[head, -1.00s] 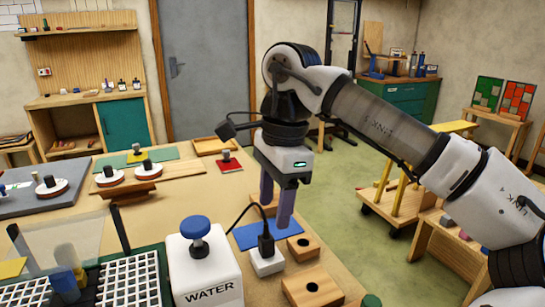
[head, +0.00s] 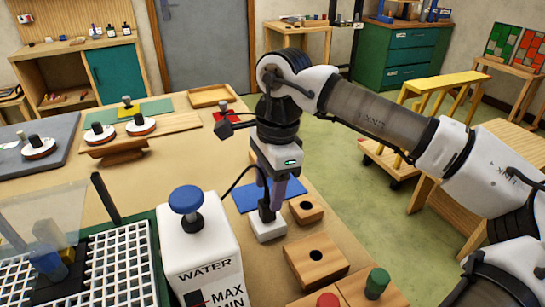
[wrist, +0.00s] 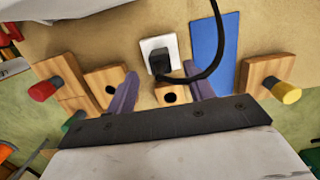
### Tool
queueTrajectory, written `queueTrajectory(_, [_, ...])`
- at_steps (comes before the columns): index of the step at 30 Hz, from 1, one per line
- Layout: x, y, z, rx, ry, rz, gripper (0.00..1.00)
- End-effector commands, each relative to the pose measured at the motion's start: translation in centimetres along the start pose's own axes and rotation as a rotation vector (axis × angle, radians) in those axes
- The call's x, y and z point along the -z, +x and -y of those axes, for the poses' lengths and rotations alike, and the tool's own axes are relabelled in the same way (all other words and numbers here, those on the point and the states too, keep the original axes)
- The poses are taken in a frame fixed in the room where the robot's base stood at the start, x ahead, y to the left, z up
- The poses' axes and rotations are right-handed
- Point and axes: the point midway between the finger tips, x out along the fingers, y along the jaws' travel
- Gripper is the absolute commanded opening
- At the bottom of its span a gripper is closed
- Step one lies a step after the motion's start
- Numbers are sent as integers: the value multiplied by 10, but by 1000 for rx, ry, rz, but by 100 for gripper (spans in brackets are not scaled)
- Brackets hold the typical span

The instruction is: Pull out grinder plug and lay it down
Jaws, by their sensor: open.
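The black grinder plug (head: 266,213) stands upright in a small white socket block (head: 268,232) on the bench. Its black cable (head: 234,181) arcs up and left behind the white water tank in the head view. The wrist view also shows the plug (wrist: 160,64) in the socket block (wrist: 151,46), with the cable (wrist: 216,45) curving right. My gripper (head: 273,203) points down close to the plug, open and empty. In the wrist view its two purple fingers (wrist: 160,92) lie to either side of the plug's line, with the plug ahead of their tips. Contact cannot be told.
Wooden blocks with holes (head: 316,262) (head: 306,209) stand to the right. The white water tank (head: 203,258) with a blue knob stands close at left. Open bench lies behind.

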Motion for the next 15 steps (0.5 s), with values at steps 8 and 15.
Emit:
queueTrajectory(8, [0, 36, 0, 0, 0, 0, 53])
queueTrajectory(15, [0, 43, 0, 1, 0, 0, 53])
